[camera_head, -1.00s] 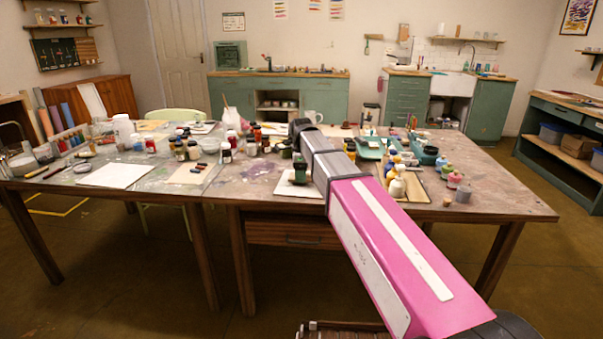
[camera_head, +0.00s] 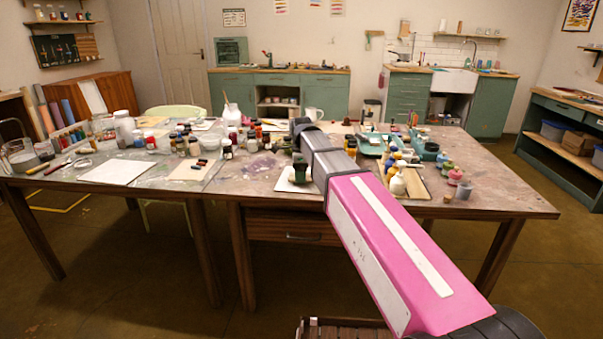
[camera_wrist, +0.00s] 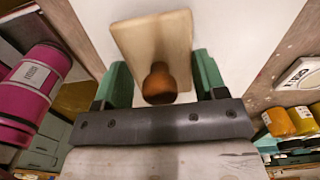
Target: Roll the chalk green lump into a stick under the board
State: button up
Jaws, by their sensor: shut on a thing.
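In the wrist view my gripper (camera_wrist: 160,78) has its green fingers on both sides of a brown wooden knob (camera_wrist: 159,86) and is shut on it. The knob stands on a flat pale wooden board (camera_wrist: 142,42), which lies over a white surface (camera_wrist: 215,30). The chalk green lump does not show in either view; I cannot tell whether it is under the board.
The paint table (camera_head: 480,205) is crowded. Yellow and white bottles (camera_head: 397,184) stand just right of my arm, and yellow jars (camera_wrist: 278,123) show in the wrist view.

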jog(key=shift+s, duration=0.45)
jog(key=shift+w, duration=0.8)
jog(key=shift+w, duration=0.1)
jog(key=shift+w, duration=0.55)
jog(key=shift+w, duration=0.1)
jog(key=shift+w, duration=1.3)
jog(key=shift+s+f, duration=0.1)
jog(key=shift+s, duration=1.4)
